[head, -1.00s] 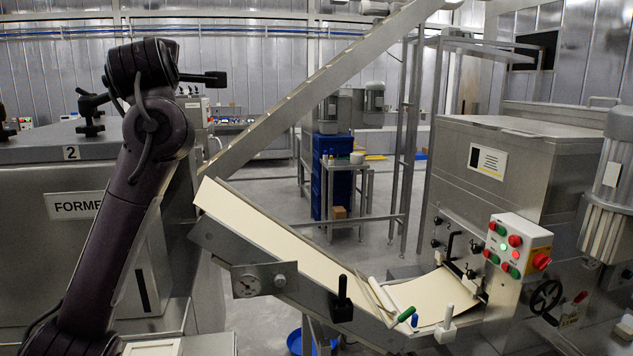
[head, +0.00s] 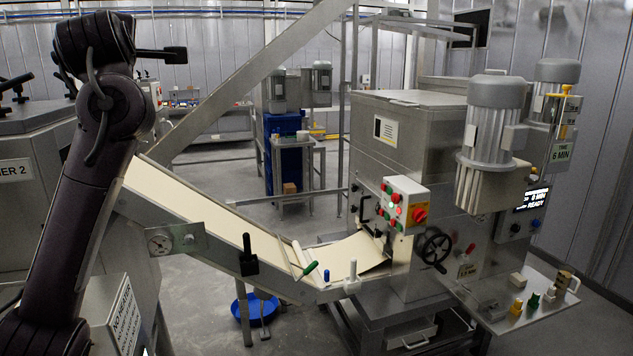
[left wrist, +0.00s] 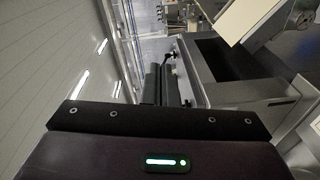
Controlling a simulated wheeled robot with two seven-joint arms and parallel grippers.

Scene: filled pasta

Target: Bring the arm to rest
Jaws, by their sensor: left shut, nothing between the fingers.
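My left arm (head: 100,130) rises from the lower left in the head view and bends over at its top. A short dark piece sticks out to the right of the bend; I cannot clearly tell the fingers there. In the left wrist view my left gripper (left wrist: 162,84) shows two dark fingers close together, shut and empty. It touches nothing that I can make out. My right gripper is in neither view.
A pasta-sheet conveyor (head: 205,217) slopes down to a steel machine with a button box (head: 405,204). Motors (head: 494,125) and a shelf with small items (head: 518,318) stand at right. A grey machine (head: 30,150) is close behind my arm. Floor shows beyond the conveyor.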

